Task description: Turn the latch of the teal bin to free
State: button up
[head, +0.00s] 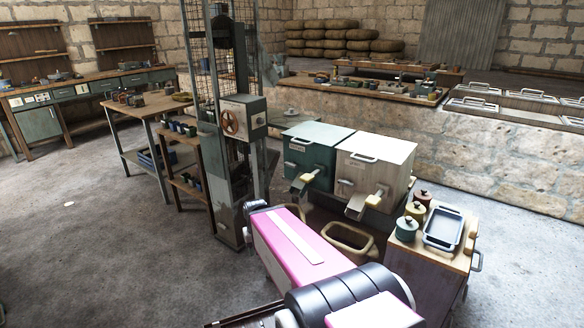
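The teal bin (308,160) stands near the middle of the view, left of a white bin (372,165). Its lid is shut and has a light bar handle (302,141). A small label is on its front, and a tan spout (305,180) sticks out low at the front. The latch of the teal bin is too small to make out, so I cannot tell how it is turned. My pink and black arm reaches in from the bottom, in front of and below the bins. My gripper cannot be made out beyond the arm's far end.
A tan open tub (350,240) stands under the spouts. A wooden cart (432,252) with several lidded pots and a blue tray (443,229) stands at the right.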

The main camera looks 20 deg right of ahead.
aim_at(292, 165)
jog(key=i+j+z, duration=0.15)
jog(key=j+z, duration=0.2)
jog(key=z, duration=0.15)
jog(key=i+j+z, duration=0.1)
jog(key=j+z, duration=0.35)
jog(key=l, duration=0.1)
